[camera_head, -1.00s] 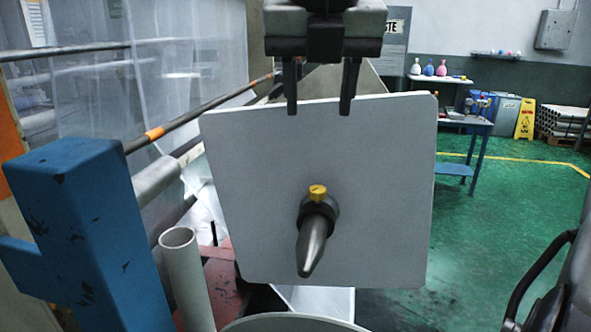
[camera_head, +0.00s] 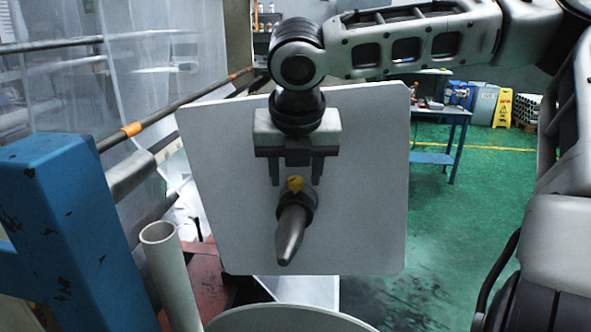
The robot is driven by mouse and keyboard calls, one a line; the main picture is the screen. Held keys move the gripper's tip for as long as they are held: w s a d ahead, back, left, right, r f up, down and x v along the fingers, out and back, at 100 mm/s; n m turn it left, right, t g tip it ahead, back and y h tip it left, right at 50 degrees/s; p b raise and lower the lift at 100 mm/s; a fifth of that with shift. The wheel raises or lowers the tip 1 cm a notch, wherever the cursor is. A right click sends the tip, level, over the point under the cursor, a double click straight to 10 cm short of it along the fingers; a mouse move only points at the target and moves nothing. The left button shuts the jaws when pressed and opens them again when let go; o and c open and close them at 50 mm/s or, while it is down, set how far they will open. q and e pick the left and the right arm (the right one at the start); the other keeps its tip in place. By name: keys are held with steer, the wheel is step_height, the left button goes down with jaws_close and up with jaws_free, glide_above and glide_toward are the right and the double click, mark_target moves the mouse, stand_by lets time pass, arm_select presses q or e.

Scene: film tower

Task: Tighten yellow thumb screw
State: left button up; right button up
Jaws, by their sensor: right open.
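The yellow thumb screw (camera_head: 295,184) sits on top of the dark collar (camera_head: 299,200) around a tapered metal spindle (camera_head: 291,236). The spindle sticks out from a grey square plate (camera_head: 365,180). My right gripper (camera_head: 296,182) points down in front of the plate, with its fingers open. The fingertips are just above and to either side of the thumb screw; I cannot tell whether they touch it. My left gripper is not in view.
A blue post (camera_head: 75,225) with chipped paint stands at the left. Beside it is an upright white tube (camera_head: 168,265). A rounded grey surface (camera_head: 285,318) lies below the spindle. A blue workbench (camera_head: 440,135) stands on the green floor behind, to the right.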

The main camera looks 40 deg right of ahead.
steer(key=c, duration=1)
steer(key=m, duration=0.2)
steer(key=m+g+h, duration=0.1)
steer(key=m, duration=0.1)
steer(key=m+g, duration=0.1)
steer(key=shift+w+a+m, duration=0.1)
steer(key=shift+w+m, duration=0.15)
steer(key=shift+m, duration=0.15)
steer(key=m, duration=0.2)
steer(key=m+g, duration=0.1)
steer(key=m, duration=0.1)
steer(key=m+g, duration=0.1)
steer(key=m, duration=0.1)
steer(key=shift+w, duration=0.25)
steer(key=shift+m, duration=0.3)
steer(key=o, duration=1)
